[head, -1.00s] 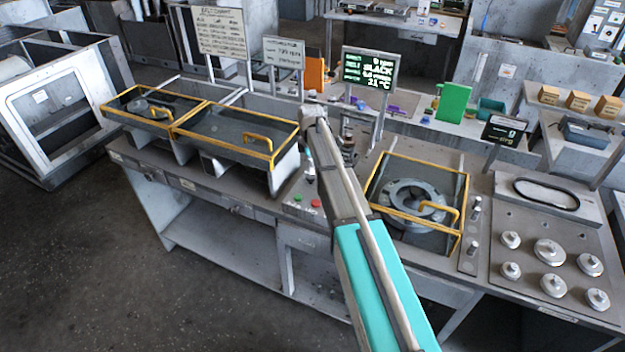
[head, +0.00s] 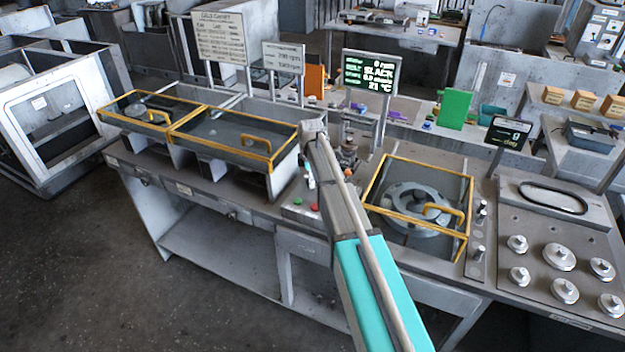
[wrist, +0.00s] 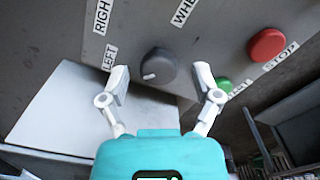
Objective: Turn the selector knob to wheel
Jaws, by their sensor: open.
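The selector knob (wrist: 159,66) is a dark grey round knob on a grey panel in the wrist view. Its white mark sits at its lower left in the picture. A label starting "WHE" (wrist: 184,12) is above and right of it, cut off by the frame edge. The labels RIGHT (wrist: 102,16) and LEFT (wrist: 109,58) are to its left. My gripper (wrist: 161,72) is open, its two light fingers apart on either side of the knob in the picture. I cannot tell whether they touch it. In the head view my arm hides the knob.
A green button (wrist: 223,85) is close beside the right finger. A red STOP button (wrist: 267,45) is further right. In the head view, yellow-framed covers (head: 232,140) stand on the bench left and right of my arm. A lit display (head: 370,71) stands behind.

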